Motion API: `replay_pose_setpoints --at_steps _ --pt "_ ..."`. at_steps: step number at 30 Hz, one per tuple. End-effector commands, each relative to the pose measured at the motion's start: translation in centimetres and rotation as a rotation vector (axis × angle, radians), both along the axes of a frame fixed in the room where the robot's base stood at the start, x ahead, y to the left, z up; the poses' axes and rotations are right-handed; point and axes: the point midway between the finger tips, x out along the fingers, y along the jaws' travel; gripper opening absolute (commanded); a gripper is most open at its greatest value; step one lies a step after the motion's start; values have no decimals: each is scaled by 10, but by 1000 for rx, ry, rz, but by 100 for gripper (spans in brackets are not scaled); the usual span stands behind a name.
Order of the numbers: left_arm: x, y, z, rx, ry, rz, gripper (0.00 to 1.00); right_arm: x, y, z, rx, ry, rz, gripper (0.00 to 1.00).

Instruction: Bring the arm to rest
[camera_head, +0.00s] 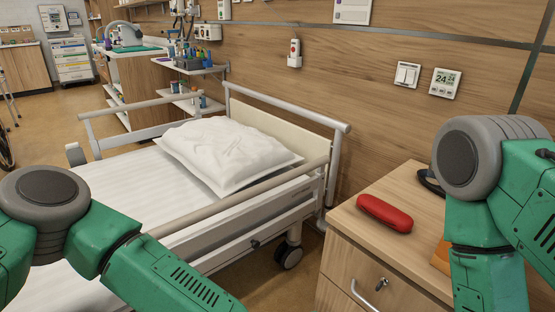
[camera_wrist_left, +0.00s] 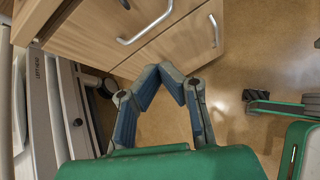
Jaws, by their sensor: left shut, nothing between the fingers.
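In the left wrist view, my left gripper (camera_wrist_left: 165,73) is shut and empty. Its two blue-padded fingers meet at the tips, in front of the wooden bedside cabinet (camera_wrist_left: 95,30) and above the floor. In the head view, both my green arms with grey joints show at the lower left and at the right. Neither gripper's fingers show there.
The cabinet top (camera_head: 345,215) holds a red case (camera_head: 384,213), a dark item and an orange item partly hidden by my right arm. The bed (camera_head: 120,185) with side rails and a white pillow (camera_head: 225,150) stands left of it. The floor (camera_wrist_left: 235,60) right of the cabinet is mostly clear.

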Motion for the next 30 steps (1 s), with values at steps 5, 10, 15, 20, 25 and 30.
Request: replay_pose_setpoints --at_steps 5,10,15,20,25,30 --pt "-78 86 -65 407 -218 -476 0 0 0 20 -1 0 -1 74" --pt "-131 203 -98 721 -355 -942 0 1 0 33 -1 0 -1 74" --pt "-165 315 -96 929 -408 -1353 0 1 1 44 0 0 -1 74" --pt "-181 377 -81 1020 -406 -1597 0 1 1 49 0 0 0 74" --pt "-187 397 -74 1046 -400 -1687 0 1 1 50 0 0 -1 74" --pt "-187 398 -75 1045 -401 -1687 0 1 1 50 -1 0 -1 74"
